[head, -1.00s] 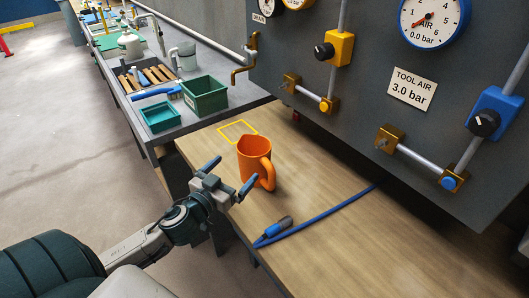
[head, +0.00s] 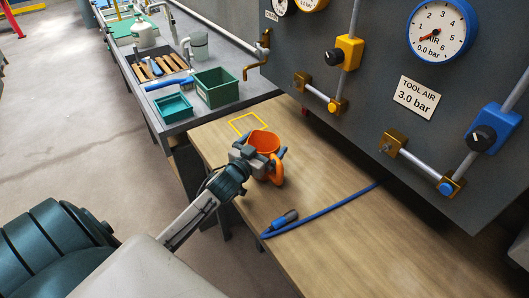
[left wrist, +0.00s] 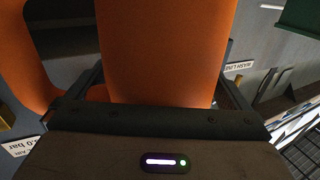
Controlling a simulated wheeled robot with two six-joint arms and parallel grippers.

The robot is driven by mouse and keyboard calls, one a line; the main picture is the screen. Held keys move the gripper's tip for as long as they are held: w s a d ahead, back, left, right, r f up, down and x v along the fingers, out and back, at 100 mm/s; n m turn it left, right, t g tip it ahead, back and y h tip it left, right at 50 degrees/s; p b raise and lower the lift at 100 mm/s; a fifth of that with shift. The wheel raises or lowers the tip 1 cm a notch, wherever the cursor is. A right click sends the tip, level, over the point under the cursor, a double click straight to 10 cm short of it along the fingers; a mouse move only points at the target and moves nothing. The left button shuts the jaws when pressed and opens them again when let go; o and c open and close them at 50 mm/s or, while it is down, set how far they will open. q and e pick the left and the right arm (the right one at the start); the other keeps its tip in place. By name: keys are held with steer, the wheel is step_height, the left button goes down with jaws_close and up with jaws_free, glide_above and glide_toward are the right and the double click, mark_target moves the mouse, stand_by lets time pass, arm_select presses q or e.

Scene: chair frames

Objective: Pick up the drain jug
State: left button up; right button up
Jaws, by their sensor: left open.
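The drain jug is an orange jug (head: 264,141) with a handle on its right side. It stands upright on the wooden bench, just in front of a yellow outlined square. My left gripper (head: 262,158) is open at the jug, with its fingers on either side of the body. In the left wrist view the orange jug (left wrist: 165,50) fills the middle between the two fingers, and its handle (left wrist: 30,70) shows at the left. I cannot tell whether the fingers touch the jug. My right gripper is not in view.
A blue hose (head: 330,208) lies on the bench (head: 330,255) to the right. A green bin (head: 217,90) and a teal tray (head: 174,107) stand on the grey counter behind. The grey panel with pipes, valves and a gauge (head: 441,31) rises behind the bench.

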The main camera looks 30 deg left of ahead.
arm_select(q)
steer(key=shift+w, duration=0.2)
steer(key=shift+s, duration=0.1)
steer(key=c, duration=0.8)
steer(key=shift+r, duration=0.1)
